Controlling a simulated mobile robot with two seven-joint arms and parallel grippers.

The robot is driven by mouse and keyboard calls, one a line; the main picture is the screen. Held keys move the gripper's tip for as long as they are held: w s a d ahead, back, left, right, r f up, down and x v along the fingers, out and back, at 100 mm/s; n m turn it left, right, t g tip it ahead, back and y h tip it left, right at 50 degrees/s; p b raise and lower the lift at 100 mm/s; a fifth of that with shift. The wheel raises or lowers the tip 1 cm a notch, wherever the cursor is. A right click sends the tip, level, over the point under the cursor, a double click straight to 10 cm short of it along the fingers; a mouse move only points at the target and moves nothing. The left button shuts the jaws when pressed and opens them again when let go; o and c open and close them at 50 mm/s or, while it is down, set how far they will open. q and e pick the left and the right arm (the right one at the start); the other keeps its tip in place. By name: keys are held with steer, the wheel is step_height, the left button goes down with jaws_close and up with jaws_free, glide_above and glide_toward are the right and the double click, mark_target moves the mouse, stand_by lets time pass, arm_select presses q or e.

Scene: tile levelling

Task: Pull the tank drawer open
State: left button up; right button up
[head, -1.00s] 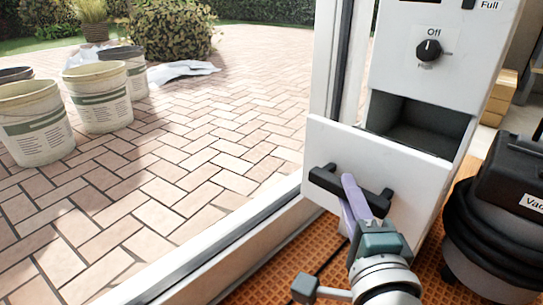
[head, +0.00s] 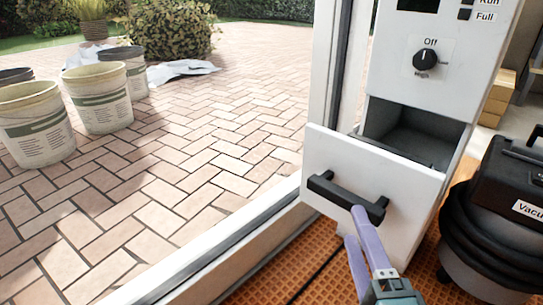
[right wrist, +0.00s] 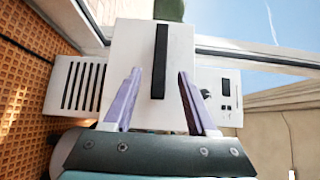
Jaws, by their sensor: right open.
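The tank drawer's white front panel (head: 385,165) stands out from the white cabinet (head: 397,60), and its dark grey inside (head: 415,128) shows behind the panel. A black bar handle (head: 340,194) is fixed across the front. My right gripper (head: 354,226) is open and empty, just in front of the handle's right end, with its two lilac fingers spread. In the right wrist view the fingertips (right wrist: 158,73) lie to either side of the black handle (right wrist: 160,45), apart from it. My left gripper is not in view.
A black vacuum (head: 500,205) stands close to the right of the cabinet. A white frame sill (head: 225,255) runs along the left. Several buckets (head: 97,98) stand on the paving (head: 190,150) beyond. The orange floor (head: 300,270) shows below the drawer.

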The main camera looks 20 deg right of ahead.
steer(key=v, duration=0.3)
steer(key=shift+s+a, duration=0.1)
steer(key=shift+s, duration=0.15)
steer(key=w+a+r+n+g+y+p, duration=0.1)
steer(key=a+r+n+g+y+p, duration=0.3)
steer(key=r+p, duration=0.75)
steer(key=a+r+n+t+y+p, duration=0.1)
steer(key=r+n+y+p, duration=0.2)
steer(key=r+n+p, duration=0.6)
steer(key=w+a+r+n+g+y+p, duration=0.1)
steer(key=a+r+n+g+y+p, duration=0.15)
steer(key=r+p, duration=1.2)
steer(key=s+d+r+n+g+h+p, duration=0.1)
steer(key=s+r+n+g+p, duration=0.2)
steer(key=r+p, duration=0.7)
steer(key=s+d+r+n+g+p, duration=0.25)
steer(key=s+r+p, duration=0.25)
steer(key=r+p, duration=0.5)
steer(key=s+d+r+n+g+h+p, duration=0.1)
steer(key=s+r+n+g+p, duration=0.3)
steer(key=r+p, duration=0.6)
step_height(320, 180, up, 37)
steer(key=s+t+p, duration=0.1)
steer(key=t+p, duration=0.1)
steer(key=p, duration=3.3)
steer(key=shift+r+m, duration=0.15)
steer(key=shift+m, duration=0.15)
